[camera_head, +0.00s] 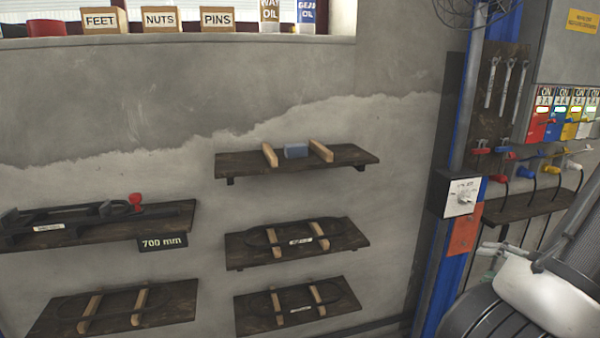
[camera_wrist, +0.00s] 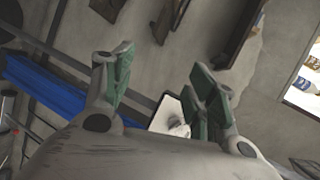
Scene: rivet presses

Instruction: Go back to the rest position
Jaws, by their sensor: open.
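My gripper (camera_wrist: 165,85) is open in the wrist view, its green-padded fingers well apart. Nothing is between the pads. Behind it in that view are a blue post, a white dial box and the grey wall with dark shelves, seen tilted.
A blue post (camera_head: 453,200) carries a dial box (camera_head: 462,197). Colored plugs and cables (camera_head: 526,172) hang at the right, near my arm.

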